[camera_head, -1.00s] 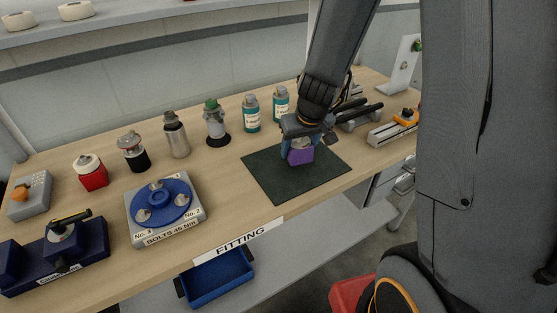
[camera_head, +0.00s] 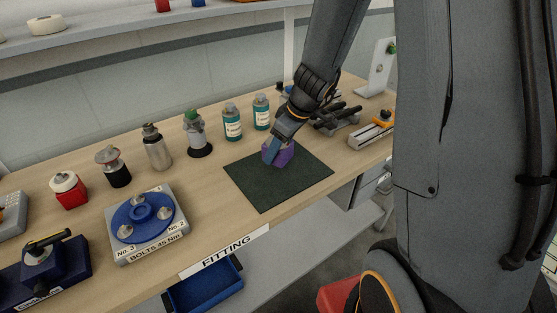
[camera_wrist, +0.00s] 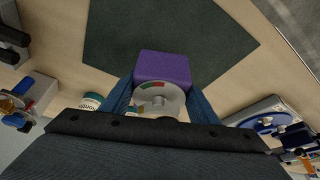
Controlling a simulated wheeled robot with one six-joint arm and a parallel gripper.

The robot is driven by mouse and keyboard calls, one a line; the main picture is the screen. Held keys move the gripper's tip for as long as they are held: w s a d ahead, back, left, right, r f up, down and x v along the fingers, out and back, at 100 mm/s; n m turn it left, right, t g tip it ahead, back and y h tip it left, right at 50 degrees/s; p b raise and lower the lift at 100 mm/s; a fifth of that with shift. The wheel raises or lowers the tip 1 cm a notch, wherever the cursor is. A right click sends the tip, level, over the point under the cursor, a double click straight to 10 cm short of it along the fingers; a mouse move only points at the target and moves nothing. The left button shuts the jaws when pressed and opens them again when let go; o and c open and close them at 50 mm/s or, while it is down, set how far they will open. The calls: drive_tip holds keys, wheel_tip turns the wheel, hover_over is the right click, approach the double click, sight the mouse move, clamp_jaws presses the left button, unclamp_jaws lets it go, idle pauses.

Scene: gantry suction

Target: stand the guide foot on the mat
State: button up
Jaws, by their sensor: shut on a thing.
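The guide foot appears to be the purple block (camera_head: 287,155), which carries a round grey dial face with red and green marks in the wrist view (camera_wrist: 162,67). My gripper (camera_head: 275,151) is shut on it, with a blue finger on each side. The gripper reaches in tilted, pointing down and to the left. The dark green mat (camera_head: 272,190) lies flat on the bench, and the block is over its back part. I cannot tell whether the block touches the mat. The mat also shows beyond the block in the wrist view (camera_wrist: 170,25).
Teal-labelled bottles (camera_head: 232,122) stand behind the mat. A blue round fixture on a grey plate (camera_head: 148,225) is to the left. Clamps and rails (camera_head: 370,135) lie to the right. The mat's front half is clear, near the bench's front edge.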

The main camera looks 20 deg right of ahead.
sight(286, 145)
drive_tip(key=shift+f, duration=2.05)
drive_tip(key=shift+f+b, duration=0.15)
drive_tip(key=shift+b, duration=0.25)
drive_tip(key=o, duration=1.5)
drive_tip(key=shift+r+p, duration=0.25)
drive_tip(key=shift+p, duration=0.1)
drive_tip(key=b+v, duration=0.1)
drive_tip(key=v, duration=1)
drive_tip(key=shift+s+d+r, duration=0.1)
drive_tip(key=shift+d+r, duration=0.05)
drive_tip(key=shift+r, duration=0.1)
drive_tip(key=s+a+f+m+g+h, duration=0.2)
drive_tip(key=s+m, duration=0.6)
drive_tip(key=s, duration=0.6)
drive_tip(key=shift+s+a+f+h, duration=0.15)
drive_tip(key=shift+a+f+h, duration=0.3)
drive_tip(key=shift+f, duration=0.2)
